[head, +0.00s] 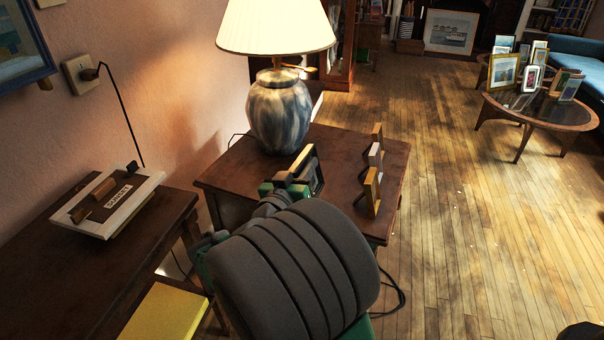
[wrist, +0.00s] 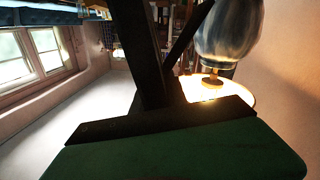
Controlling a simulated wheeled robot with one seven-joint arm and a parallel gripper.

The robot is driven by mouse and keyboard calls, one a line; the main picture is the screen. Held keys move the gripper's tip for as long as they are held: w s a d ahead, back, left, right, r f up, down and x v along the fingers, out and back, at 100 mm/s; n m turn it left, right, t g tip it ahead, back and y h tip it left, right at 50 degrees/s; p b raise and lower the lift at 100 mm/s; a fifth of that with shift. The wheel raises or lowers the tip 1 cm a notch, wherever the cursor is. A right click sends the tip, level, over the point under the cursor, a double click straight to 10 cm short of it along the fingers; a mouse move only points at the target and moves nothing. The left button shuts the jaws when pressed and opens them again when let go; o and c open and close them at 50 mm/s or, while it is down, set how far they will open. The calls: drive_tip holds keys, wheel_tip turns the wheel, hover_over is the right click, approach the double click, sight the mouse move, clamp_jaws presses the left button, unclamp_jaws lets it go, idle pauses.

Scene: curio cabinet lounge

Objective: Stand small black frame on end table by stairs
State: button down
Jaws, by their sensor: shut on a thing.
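My gripper (head: 287,185), with green fingers, is shut on a small black frame (head: 317,182) over the front part of a dark wooden end table (head: 343,148). The frame is roughly upright, with a pale tan edge showing at its top. I cannot tell whether its lower edge touches the tabletop. In the wrist view the black frame (wrist: 150,122) crosses the picture close up, above a green gripper surface. My arm hides the near part of the tabletop. No stairs show in either view.
A blue-and-white lamp (head: 280,112) stands at the table's back left. Three small frames (head: 372,190) stand in a row along its right side. A round table (head: 540,112) with several frames stands far right. Open floor lies between.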

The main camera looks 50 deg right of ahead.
drive_tip(key=w+d+f+b, duration=0.5)
drive_tip(key=w+d+f, duration=0.2)
drive_tip(key=d+f, duration=0.4)
drive_tip(key=shift+w+d+f, duration=0.25)
drive_tip(key=shift+d+f, duration=0.1)
drive_tip(key=shift+f, duration=0.55)
drive_tip(key=shift+f+b, duration=0.3)
drive_tip(key=shift+b, duration=0.2)
drive_tip(key=c, duration=1.3)
unclamp_jaws()
drive_tip(key=shift+r, duration=0.1)
